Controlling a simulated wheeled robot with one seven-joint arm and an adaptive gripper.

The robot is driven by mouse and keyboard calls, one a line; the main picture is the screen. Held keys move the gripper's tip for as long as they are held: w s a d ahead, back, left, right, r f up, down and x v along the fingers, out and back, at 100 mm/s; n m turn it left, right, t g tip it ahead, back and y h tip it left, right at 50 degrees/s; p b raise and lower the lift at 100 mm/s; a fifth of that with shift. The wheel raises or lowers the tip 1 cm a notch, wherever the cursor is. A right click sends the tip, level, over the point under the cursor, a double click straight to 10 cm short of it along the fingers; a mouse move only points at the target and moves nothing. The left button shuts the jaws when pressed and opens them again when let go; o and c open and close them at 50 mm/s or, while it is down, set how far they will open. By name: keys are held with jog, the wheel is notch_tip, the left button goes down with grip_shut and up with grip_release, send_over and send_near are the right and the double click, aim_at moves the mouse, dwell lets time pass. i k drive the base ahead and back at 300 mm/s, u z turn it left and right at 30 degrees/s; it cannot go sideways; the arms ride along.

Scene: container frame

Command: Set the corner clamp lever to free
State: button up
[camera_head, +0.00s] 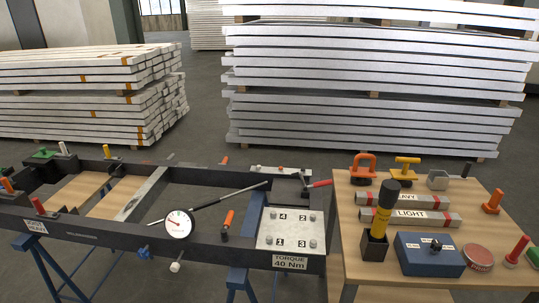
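A small dark clamp (305,188) sits on the far right corner of the black container frame (210,250). Its lever has a red handle (320,184) that points to the right and slightly up, toward the wooden table. No marking for free or locked can be read at this size, so I cannot tell the lever's setting. My gripper is not in view.
A torque wrench with a dial (178,223) lies across the frame, left of the clamp. A bolted plate (291,230) marked 1 to 4 is in front. The wooden table (350,225) at right holds tools and a blue box (429,255). Stacked beams (370,80) stand behind.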

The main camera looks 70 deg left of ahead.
aim_at(227, 222)
jog(key=z, duration=0.1)
jog(key=k, duration=0.55)
jog(key=u, duration=1.8)
